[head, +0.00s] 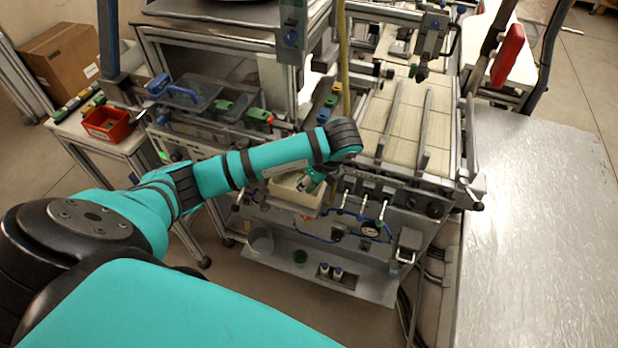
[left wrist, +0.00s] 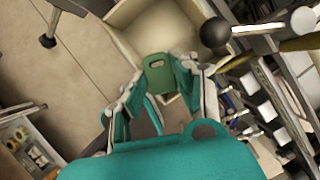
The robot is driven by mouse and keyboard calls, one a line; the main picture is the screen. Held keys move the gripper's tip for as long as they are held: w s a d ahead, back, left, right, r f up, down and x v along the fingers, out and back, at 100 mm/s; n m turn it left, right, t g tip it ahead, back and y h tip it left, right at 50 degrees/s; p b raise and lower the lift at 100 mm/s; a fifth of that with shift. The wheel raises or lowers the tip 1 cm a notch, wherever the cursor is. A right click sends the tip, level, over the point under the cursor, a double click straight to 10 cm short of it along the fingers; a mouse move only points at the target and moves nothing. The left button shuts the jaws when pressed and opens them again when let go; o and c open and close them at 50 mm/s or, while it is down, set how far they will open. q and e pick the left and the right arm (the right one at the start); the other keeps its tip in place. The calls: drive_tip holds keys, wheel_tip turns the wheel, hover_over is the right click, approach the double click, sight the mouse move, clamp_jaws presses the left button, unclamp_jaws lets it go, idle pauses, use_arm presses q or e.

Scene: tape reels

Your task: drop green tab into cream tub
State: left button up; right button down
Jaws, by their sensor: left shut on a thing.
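The green tab (left wrist: 159,76) is a small flat piece with a slot near its end. My left gripper (left wrist: 160,86) is shut on it in the left wrist view. The cream tub (left wrist: 128,14) opens just beyond the tab, whose far end overlaps the tub's inside in this view. I cannot tell whether the tab is above the rim or below it. In the head view the cream tub (head: 298,196) sits at the machine's front edge, partly hidden by my left arm. My left gripper (head: 316,180) is over it, mostly hidden by the wrist. My right gripper is not in view.
A dark round knob (left wrist: 215,33) and metal rods are close to the tub's right side in the left wrist view. A red bin (head: 106,123) stands far left.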

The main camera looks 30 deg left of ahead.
use_arm(q)
drive_tip(key=o, duration=0.4)
drive_tip(key=shift+f, duration=0.1)
drive_tip(key=shift+o, duration=0.2)
drive_tip(key=shift+r, duration=0.3)
drive_tip(key=v, duration=0.2)
drive_tip(key=shift+d+r+b, duration=0.2)
drive_tip(key=shift+b, duration=0.1)
drive_tip(key=p+v, duration=0.4)
drive_tip(key=v, duration=0.5)
drive_tip(key=shift+s+r, duration=0.1)
